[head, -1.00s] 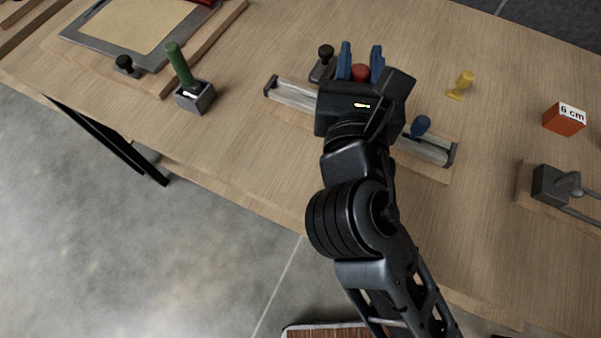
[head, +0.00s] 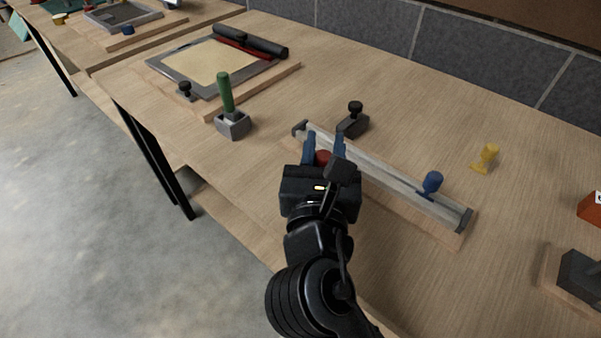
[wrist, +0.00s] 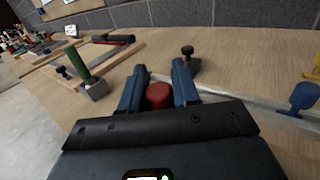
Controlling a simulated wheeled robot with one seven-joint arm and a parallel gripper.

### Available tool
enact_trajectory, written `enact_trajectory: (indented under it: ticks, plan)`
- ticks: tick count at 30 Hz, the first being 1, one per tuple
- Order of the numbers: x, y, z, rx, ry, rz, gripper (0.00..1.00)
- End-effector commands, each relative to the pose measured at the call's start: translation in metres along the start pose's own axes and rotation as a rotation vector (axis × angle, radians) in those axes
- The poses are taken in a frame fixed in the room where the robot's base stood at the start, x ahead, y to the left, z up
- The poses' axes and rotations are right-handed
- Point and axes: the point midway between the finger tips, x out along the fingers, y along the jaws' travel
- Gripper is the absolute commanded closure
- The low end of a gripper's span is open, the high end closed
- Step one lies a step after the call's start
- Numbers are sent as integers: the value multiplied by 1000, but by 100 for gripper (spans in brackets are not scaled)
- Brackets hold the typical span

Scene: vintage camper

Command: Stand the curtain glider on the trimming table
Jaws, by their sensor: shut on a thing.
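My gripper (head: 323,146) is shut on a red, round-topped piece (head: 322,158), likely the curtain glider, between its blue fingers. In the wrist view the red piece (wrist: 158,95) sits between the fingers; its lower part is hidden. The gripper is over the front side of the pale metal rail (head: 385,178), towards its left end. A blue knobbed piece (head: 432,183) sits on the rail's right part. A small yellow piece (head: 487,157) stands behind the rail. Which table is the trimming table I cannot tell; another table (head: 62,42) stands at the far left.
A black-knobbed block (head: 353,122) stands just behind the rail. A green-handled grey block (head: 232,122) is to the left, near a framed pale sheet (head: 215,68). A red-orange block (head: 592,208) is at right. The tabletop right of the frame is mostly clear.

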Motion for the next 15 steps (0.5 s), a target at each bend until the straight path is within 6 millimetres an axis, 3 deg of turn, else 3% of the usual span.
enact_trajectory:
  ticks: [6,11,15]
  plan:
    - [16,31,-21,-1,0,0,99]
    - [19,37,-28,0,1,0,99]
    - [19,37,-49,-3,2,1,99]
